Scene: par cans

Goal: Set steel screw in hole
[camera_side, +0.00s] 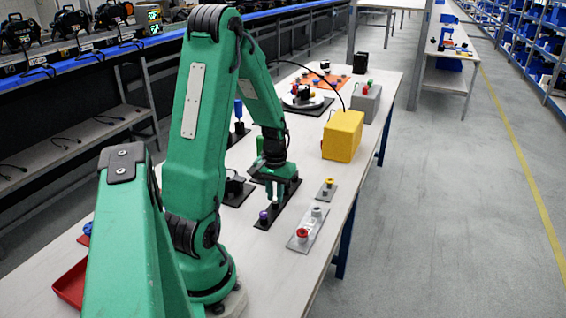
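My gripper (273,192) points down over a long black strip (284,203) in the middle of the table. A grey, steel-looking piece (317,212) stands on a light grey plate (311,225), to the right of my gripper. It may be the steel screw, but its shape is too small to be sure. A red-topped piece (302,233) stands on the same plate, at the near end. I cannot make out an empty hole.
A purple knob (264,215) stands on the black strip, left of and nearer than my gripper. A yellow-topped piece (329,183) stands on a small plate. A yellow box (342,135) with a black cable stands behind. A red tray (70,284) lies at the near left.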

